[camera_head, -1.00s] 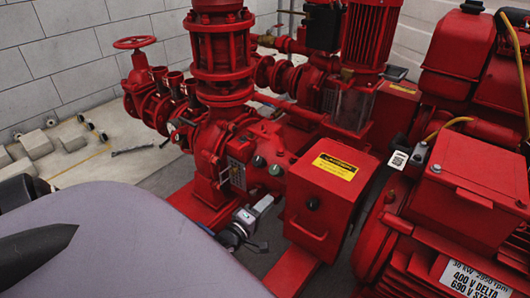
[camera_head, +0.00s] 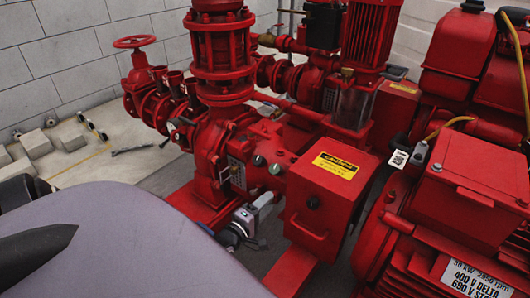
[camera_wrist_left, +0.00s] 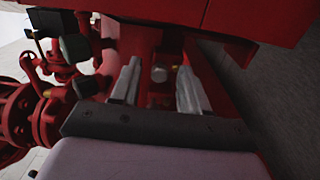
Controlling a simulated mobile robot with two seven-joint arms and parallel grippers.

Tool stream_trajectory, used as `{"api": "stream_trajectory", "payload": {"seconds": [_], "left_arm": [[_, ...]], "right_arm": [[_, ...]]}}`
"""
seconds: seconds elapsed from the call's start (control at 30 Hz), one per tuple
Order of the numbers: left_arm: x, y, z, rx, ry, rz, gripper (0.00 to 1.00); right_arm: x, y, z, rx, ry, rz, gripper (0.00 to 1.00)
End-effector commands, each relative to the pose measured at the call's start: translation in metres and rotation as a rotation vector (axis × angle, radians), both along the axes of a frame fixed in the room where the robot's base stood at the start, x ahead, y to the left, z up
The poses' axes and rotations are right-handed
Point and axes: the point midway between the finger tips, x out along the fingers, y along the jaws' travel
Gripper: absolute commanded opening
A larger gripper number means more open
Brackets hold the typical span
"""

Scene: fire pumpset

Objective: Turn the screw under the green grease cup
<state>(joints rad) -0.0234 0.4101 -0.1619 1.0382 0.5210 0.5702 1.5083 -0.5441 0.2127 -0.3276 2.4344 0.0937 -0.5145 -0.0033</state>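My left gripper (camera_head: 266,203) is low beside the housing, below the cups. In the left wrist view its two grey fingers (camera_wrist_left: 158,70) are apart. My right gripper is not in view.
A red box with a yellow label (camera_head: 335,166) stands just right of my left gripper. A large red motor (camera_head: 465,185) fills the right side. Red pipework and a handwheel (camera_head: 134,42) stand behind. In the wrist view, a red overhang (camera_wrist_left: 230,18) lies above the fingers.

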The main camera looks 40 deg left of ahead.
Motion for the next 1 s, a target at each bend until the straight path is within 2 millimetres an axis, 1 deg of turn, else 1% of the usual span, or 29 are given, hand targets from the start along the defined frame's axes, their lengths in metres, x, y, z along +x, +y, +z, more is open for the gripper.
{"api": "stream_trajectory", "payload": {"seconds": [0.17, 0.27, 0.37, 0.5, 0.7, 0.83, 1.0], "left_arm": [[0.0, 0.0, 0.0, 0.0, -0.001, 0.0, 0.45], [-0.004, 0.0, 0.001, 0.0, 0.0, 0.0, 0.45], [-0.015, -0.002, 0.002, 0.0, 0.002, 0.0, 0.45], [-0.038, -0.004, 0.002, 0.0, 0.004, 0.0, 0.45], [-0.063, -0.007, 0.002, 0.0, 0.001, 0.0, 0.45], [-0.071, -0.008, 0.001, 0.0, 0.001, 0.0, 0.45], [-0.071, -0.008, 0.0, 0.0, -0.001, 0.0, 0.45]], "right_arm": [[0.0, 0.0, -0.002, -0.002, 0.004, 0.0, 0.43], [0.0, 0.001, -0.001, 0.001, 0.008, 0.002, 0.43], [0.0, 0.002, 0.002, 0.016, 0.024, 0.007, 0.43], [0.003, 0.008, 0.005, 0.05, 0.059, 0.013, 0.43], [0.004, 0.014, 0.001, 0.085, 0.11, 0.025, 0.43], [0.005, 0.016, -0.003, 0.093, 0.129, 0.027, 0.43], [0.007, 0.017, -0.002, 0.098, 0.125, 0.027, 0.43]]}}
